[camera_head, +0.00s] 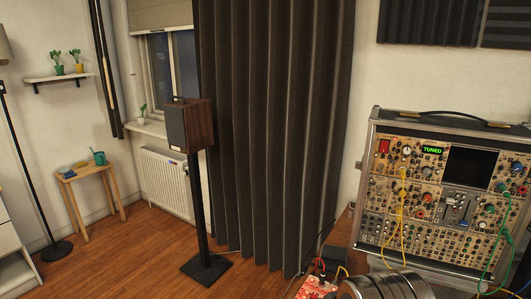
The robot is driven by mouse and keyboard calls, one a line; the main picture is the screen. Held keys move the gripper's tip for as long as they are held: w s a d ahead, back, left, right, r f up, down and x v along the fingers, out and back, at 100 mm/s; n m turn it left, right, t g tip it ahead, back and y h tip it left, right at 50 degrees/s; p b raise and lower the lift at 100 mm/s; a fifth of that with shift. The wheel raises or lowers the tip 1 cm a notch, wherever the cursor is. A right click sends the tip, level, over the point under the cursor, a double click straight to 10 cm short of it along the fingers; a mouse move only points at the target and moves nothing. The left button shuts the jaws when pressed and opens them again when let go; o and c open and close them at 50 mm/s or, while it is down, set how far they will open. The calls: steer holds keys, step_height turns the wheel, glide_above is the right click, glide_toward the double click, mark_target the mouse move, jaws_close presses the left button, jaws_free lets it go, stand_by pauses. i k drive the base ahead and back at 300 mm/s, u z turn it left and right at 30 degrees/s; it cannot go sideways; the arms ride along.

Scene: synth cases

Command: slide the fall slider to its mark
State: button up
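The synth case (364,165) stands at the right, full of tan modules with knobs, jacks and patch cables. A grey module with sliders (459,208) sits in its middle right, below the dark screen. Several small slider caps seem to show there, but they are too small to tell which is the fall slider. Its mark and labels cannot be read. A green display on the case reads "TUNED" (432,150).
Yellow (404,215) and green (501,235) cables hang across the case front. A red board (315,288) with cables lies at the bottom. A speaker on a stand (198,215) and a dark curtain (275,130) are to the left. Wooden floor (150,250) is open at the lower left.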

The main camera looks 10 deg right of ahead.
mark_target(462, 223)
steer(key=z, duration=1.25)
